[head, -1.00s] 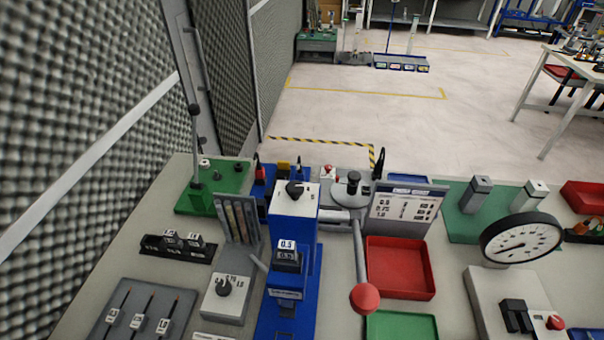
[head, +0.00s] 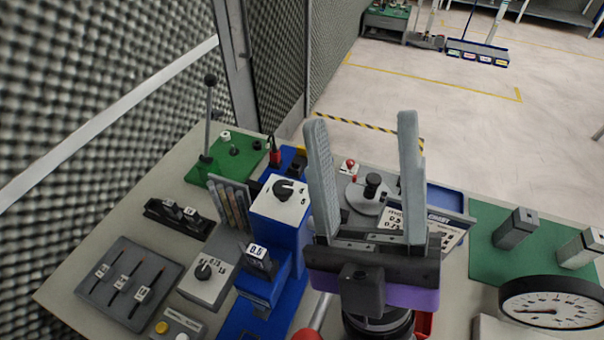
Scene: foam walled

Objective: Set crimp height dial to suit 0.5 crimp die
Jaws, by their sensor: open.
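A black knob (head: 284,190) sits on a white plate with small marks, on top of the blue crimp press (head: 265,290). I cannot tell from labels which is the crimp height dial. The die block marked 0.5 (head: 258,257) sits in the front of the press. My gripper (head: 363,120) is open and empty, right of the press. Its two grey fingers are wide apart and touch neither knob.
A lettered chart (head: 452,235) is partly hidden behind my gripper. A black die rack (head: 180,218) and a grey slider panel (head: 128,284) stand left. A green plate with an upright lever (head: 209,125) is at the back left. A round gauge (head: 550,301) is at right.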

